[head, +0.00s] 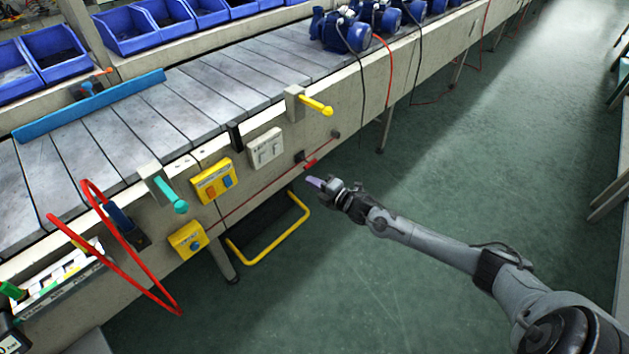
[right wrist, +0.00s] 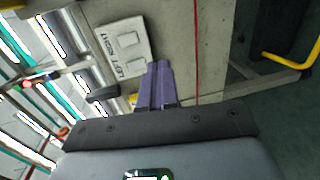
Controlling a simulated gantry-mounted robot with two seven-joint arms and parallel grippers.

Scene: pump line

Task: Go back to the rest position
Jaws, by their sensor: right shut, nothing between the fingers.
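My right gripper (head: 318,184) is shut and empty, with its purple fingers pointing left toward the side of the conveyor line (head: 205,90). It hangs over the green floor, in front of the line's side panel. In the right wrist view the shut purple fingers (right wrist: 157,84) appear against the beige panel, close below a white switch box (right wrist: 123,52) in that picture. The white switch box (head: 265,148) also shows in the head view, up and left of the gripper. My left gripper is not clearly in view.
Yellow button boxes (head: 213,180) and a yellow-handled lever (head: 315,104) stick out from the panel. A red cable runs along it. A yellow bar frame (head: 270,233) is below. Blue pumps (head: 345,30) stand on the line. The green floor (head: 400,290) is open.

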